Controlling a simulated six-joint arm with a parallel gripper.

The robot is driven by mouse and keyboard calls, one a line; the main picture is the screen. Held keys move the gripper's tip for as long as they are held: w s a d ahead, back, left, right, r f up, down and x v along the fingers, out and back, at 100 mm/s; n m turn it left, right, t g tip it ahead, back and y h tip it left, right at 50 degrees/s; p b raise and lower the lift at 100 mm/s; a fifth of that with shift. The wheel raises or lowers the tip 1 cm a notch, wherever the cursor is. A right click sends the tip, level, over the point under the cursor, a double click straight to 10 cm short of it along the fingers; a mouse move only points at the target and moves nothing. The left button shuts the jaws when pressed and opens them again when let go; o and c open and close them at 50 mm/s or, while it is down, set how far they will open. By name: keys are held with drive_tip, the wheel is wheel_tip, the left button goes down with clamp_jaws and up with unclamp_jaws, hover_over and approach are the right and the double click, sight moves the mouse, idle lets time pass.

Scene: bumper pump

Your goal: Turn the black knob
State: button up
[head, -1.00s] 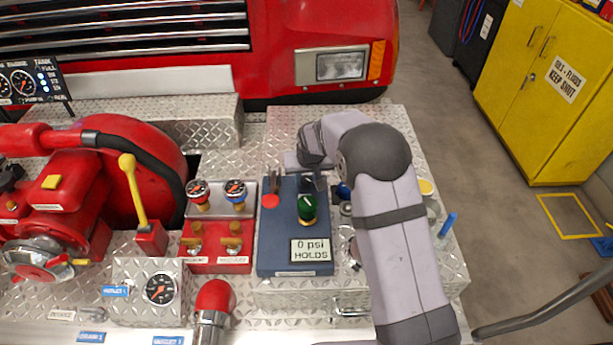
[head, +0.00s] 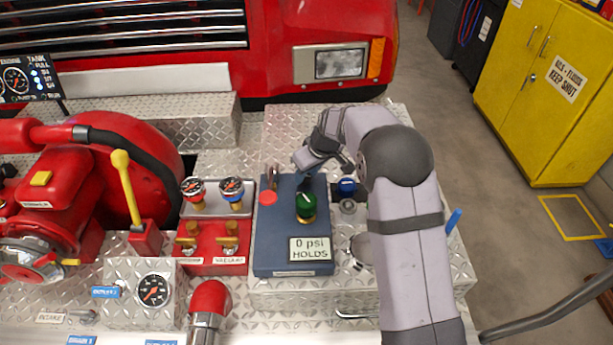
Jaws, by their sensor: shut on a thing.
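A blue control box (head: 272,240) stands on the metal deck in the head view. My gripper (head: 306,176) reaches down from the upper right onto the back of the box, just behind the green knob. It is shut on the black knob there. The gripper hides the knob almost wholly, so I cannot tell which way it points.
A small metal toggle (head: 272,177) stands left of my gripper. A blue-capped fitting (head: 347,187) is close on the right. Two gauges on a red valve block (head: 212,262) stand left of the box. A yellow lever (head: 129,190) rises farther left.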

idle(0.3)
drive_tip(key=o, duration=1)
drive_tip(key=shift+r, duration=0.15)
drive_tip(key=shift+b+v, duration=1.3)
drive_tip(key=shift+v, duration=2.3)
